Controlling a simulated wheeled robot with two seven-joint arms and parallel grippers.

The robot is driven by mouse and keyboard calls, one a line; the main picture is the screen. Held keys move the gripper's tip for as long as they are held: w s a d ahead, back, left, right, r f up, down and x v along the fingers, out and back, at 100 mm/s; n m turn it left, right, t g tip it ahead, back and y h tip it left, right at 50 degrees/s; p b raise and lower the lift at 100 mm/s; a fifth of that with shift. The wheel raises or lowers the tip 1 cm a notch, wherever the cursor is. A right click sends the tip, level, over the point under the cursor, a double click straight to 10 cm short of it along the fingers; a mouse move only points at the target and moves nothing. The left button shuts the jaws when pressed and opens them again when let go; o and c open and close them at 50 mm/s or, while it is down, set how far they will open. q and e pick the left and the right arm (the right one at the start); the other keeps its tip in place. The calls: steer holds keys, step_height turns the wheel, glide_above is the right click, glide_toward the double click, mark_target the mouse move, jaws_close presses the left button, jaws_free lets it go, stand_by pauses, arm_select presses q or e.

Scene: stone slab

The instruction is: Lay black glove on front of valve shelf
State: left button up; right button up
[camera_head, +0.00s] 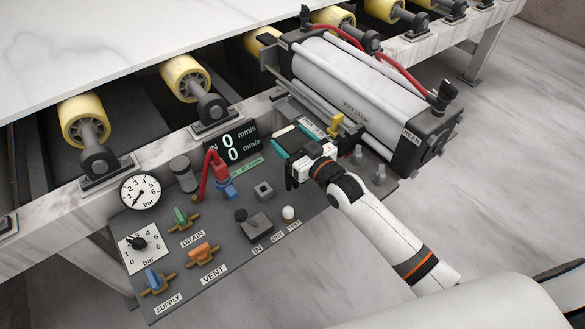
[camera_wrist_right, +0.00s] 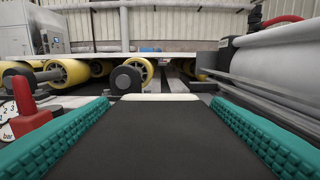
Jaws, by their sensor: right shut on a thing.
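The black glove (camera_wrist_right: 165,140) shows in the right wrist view as a flat dark piece with a pale far edge. It lies between the two teal finger pads of my right gripper (camera_wrist_right: 160,125). My left gripper is out of view.
A speed display (camera_head: 232,144), a red lever (camera_head: 211,170) and a pressure gauge (camera_head: 140,190) stand along the shelf's back. Yellow rollers (camera_head: 186,78) and a white slab (camera_head: 110,45) lie behind.

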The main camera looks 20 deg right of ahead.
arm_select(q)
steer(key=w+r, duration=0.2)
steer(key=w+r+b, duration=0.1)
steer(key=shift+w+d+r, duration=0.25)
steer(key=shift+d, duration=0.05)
arm_select(e)
step_height(320, 180, down, 6)
steer(key=shift+r, duration=0.1)
steer(key=o, duration=1)
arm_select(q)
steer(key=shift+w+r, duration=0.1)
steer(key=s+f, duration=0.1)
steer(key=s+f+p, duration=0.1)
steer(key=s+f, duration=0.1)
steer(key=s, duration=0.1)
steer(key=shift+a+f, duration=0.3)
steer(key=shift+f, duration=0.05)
arm_select(e)
steer(key=v, duration=1.2)
steer(key=shift+d, duration=0.1)
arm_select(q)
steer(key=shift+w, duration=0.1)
